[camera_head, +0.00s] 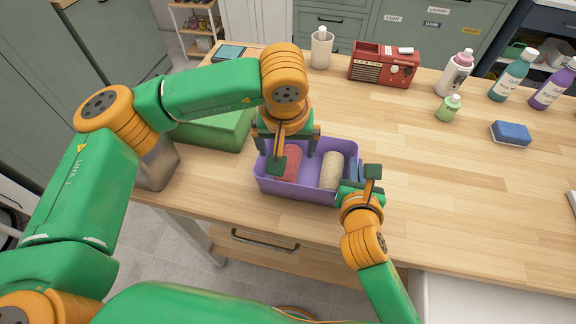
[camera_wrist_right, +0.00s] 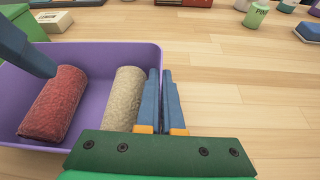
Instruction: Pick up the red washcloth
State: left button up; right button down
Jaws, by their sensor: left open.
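The red washcloth (camera_head: 291,165) is rolled up and lies in the left part of a purple bin (camera_head: 300,188). In the right wrist view the red washcloth (camera_wrist_right: 53,103) shows clearly, with a blue finger of my left gripper above its upper end. My left gripper (camera_head: 288,148) points down over the red washcloth, open; part of the roll is hidden beneath it. A beige rolled washcloth (camera_head: 332,171) lies to its right in the same bin. My right gripper (camera_wrist_right: 163,100) is at the bin's right wall, its fingers close together on either side of the rim.
A green box (camera_head: 215,132) stands left of the bin. A white cup (camera_head: 321,48), a red radio (camera_head: 384,65), several bottles and a blue sponge (camera_head: 511,133) stand toward the back and right. The wooden counter (camera_head: 440,180) right of the bin is clear.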

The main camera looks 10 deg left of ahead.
aim_at(288, 163)
pick_arm(q)
jog(key=x, duration=0.7)
jog(key=shift+d+f, duration=0.1)
jog(key=shift+f, duration=0.15)
jog(key=shift+f, duration=0.25)
jog(key=c, duration=1.3)
notch_tip(288, 163, up, 10)
jog(key=shift+r, duration=0.25)
jog(key=shift+c, duration=0.2)
pick_arm(e)
jog(key=c, duration=1)
grip_release()
